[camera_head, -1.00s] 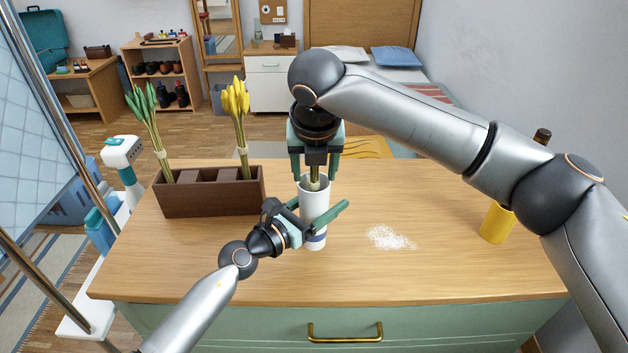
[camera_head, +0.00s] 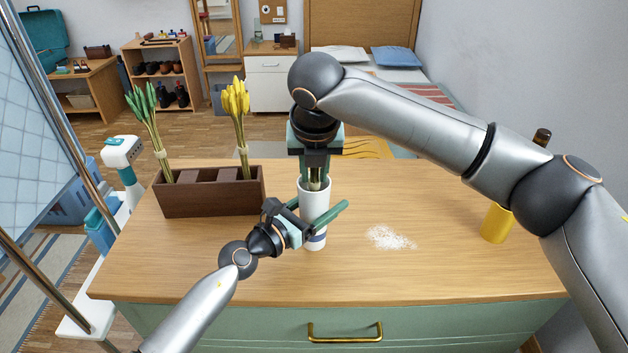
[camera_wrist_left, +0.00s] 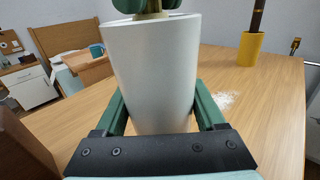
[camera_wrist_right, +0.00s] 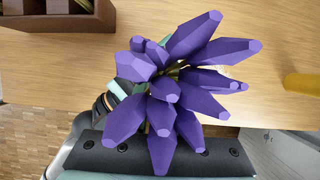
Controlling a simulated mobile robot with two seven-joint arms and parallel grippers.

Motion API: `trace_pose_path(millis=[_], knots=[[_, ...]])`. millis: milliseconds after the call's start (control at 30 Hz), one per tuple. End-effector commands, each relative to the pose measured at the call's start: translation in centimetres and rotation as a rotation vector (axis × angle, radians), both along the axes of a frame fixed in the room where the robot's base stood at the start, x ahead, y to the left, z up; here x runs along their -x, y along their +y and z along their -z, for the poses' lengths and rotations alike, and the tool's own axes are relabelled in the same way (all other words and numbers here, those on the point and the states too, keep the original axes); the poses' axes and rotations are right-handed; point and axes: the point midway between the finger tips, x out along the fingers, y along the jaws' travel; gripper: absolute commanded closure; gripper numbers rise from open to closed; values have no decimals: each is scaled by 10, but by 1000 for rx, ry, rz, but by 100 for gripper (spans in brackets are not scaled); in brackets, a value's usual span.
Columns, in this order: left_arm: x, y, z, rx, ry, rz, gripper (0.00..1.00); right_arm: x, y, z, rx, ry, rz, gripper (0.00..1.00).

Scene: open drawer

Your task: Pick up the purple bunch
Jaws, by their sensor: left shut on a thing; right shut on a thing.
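The purple bunch (camera_wrist_right: 172,92) fills the middle of the right wrist view, seen from above its blossoms. In the head view only its pale stems (camera_head: 315,184) show at the mouth of a white vase (camera_head: 313,212); my right gripper hides the blossoms. My right gripper (camera_head: 315,178) points down and is shut on the stems at the vase's rim. The vase stands upright on the wooden top (camera_head: 420,275). My left gripper (camera_head: 319,214) is shut on the vase from the front left; its green fingers flank the vase in the left wrist view (camera_wrist_left: 150,80).
A dark brown box (camera_head: 210,197) holds a green bunch (camera_head: 146,120) and a yellow bunch (camera_head: 237,110) at the left. White grains (camera_head: 390,238) lie right of the vase. A yellow cup (camera_head: 496,223) stands at the right, near my right arm.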

Motion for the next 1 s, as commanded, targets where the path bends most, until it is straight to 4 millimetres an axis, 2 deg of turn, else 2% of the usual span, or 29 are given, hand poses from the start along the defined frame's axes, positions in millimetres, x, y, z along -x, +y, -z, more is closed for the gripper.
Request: trace_pose_path(millis=[333,467,567,1000], knots=[[0,0,1,0,1,1,100,0,0,-2,-1,-1,0,100],[0,0,1,0,1,1,100,0,0,-12,0,-3,0,100],[0,0,1,-1,2,1,100,-1,1,-30,-1,-5,0,100],[0,0,1,-1,2,1,100,0,1,-147,-2,-3,1,100]])
